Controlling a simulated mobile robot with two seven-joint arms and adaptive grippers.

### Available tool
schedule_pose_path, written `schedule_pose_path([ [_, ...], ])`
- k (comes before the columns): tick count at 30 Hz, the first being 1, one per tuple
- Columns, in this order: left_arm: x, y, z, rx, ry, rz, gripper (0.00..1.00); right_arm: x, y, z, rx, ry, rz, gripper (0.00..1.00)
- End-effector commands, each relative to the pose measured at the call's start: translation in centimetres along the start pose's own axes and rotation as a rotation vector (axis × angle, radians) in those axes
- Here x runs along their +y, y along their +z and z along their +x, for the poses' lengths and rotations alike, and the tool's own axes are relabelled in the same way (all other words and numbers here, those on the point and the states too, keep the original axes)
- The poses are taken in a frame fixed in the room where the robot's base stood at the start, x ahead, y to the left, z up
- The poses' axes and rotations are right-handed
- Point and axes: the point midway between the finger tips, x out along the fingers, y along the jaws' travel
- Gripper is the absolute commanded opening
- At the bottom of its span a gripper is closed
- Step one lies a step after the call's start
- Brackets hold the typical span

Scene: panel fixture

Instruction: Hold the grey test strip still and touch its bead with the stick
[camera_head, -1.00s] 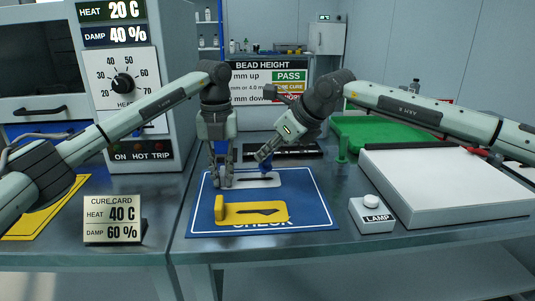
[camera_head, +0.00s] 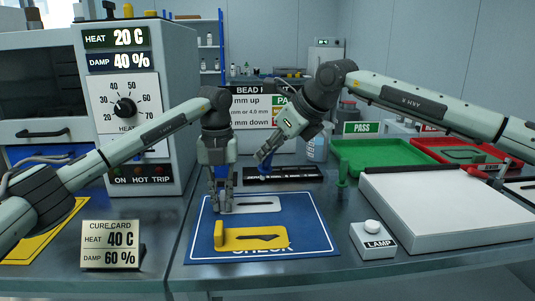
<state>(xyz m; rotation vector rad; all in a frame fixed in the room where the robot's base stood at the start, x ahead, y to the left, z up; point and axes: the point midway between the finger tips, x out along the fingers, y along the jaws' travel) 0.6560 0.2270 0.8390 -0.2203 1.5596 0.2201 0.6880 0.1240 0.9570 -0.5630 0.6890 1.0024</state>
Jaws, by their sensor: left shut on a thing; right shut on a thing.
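The grey test strip (camera_head: 262,204) lies flat on the blue mat (camera_head: 312,222), with a thin dark line on it that seems to be the bead. My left gripper (camera_head: 222,205) points down at the strip's left end and is shut on it. My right gripper (camera_head: 265,162) is shut on the stick (camera_head: 264,173), of which a short blue part shows. The stick is above and behind the strip, apart from it, in front of a black ruler-like bar. The stick's tip is too small to make out clearly.
A yellow gauge (camera_head: 250,239) lies on the mat before the strip. A lamp switch (camera_head: 372,240) and white panel (camera_head: 440,208) stand right. Green (camera_head: 380,155) and red (camera_head: 450,148) trays lie behind. The cure card (camera_head: 112,245) and oven (camera_head: 150,95) are left.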

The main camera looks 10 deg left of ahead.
Motion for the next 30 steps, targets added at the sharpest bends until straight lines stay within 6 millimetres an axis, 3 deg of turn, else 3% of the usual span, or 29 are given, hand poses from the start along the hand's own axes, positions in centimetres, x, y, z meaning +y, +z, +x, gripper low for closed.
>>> schedule_pose_path([
  [1,0.0,0.0,0.0,0.0,0.0,0.0,0.0,0.0,0.0,0.0,0.0,0.0,0.0,0.0],
  [2,0.0,0.0,0.0,0.0,0.0,0.0,0.15,0.0,0.0,0.0,0.0,0.0,0.0,0.0],
  [7,0.0,0.0,0.0,0.0,0.0,0.0,0.37,0.0,0.0,0.0,0.0,0.0,0.0,0.0],
  [19,0.0,0.0,-0.8,-0.001,-0.001,0.0,0.37,0.0,0.0,0.0,0.0,-0.001,0.0,0.0],
  [30,0.0,0.1,-8.0,-0.003,-0.001,0.0,0.37,0.0,0.0,0.0,0.0,-0.001,0.0,0.0],
])
